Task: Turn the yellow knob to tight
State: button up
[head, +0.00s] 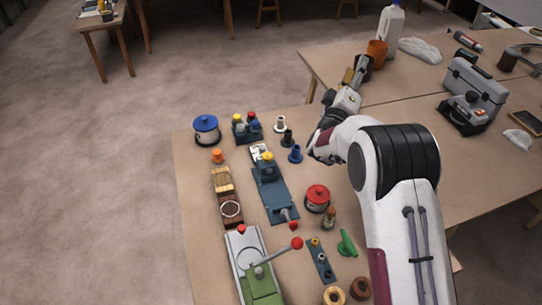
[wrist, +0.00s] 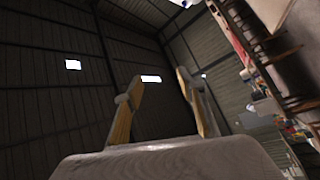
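Several small yellow parts show in the head view, and I cannot tell for sure which is the task's knob. One yellow knob (head: 315,241) sits at the upper end of a narrow blue plate (head: 327,270). Another yellow top (head: 238,118) stands in a dark caddy, and a yellow piece (head: 268,157) is on a blue vise-like tool (head: 272,196). Any tight marking is too small to read. My gripper (head: 358,70) is raised near the far table, well away from these. In the wrist view its two fingers (wrist: 160,100) stand apart with nothing between them.
A blue-lidded pot (head: 207,130), a red-lidded pot (head: 317,197), a red-balled lever (head: 297,243) and a green funnel-like piece (head: 347,243) crowd the near table. An orange cup (head: 377,50) and white jug (head: 391,25) stand near my gripper. A grey toolbox (head: 476,90) is right.

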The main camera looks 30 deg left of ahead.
jog(key=a+n+y, duration=0.1)
jog(key=n+y, duration=0.3)
jog(key=n, duration=0.2)
jog(key=n+g+y, duration=0.8)
jog(key=n+g, duration=1)
jog(key=n, duration=1.5)
send_near(268, 155)
jog(key=shift+a+f, duration=0.15)
jog(key=shift+a, duration=0.25)
jog(key=shift+x, duration=3.9)
jog(key=c, duration=1.1)
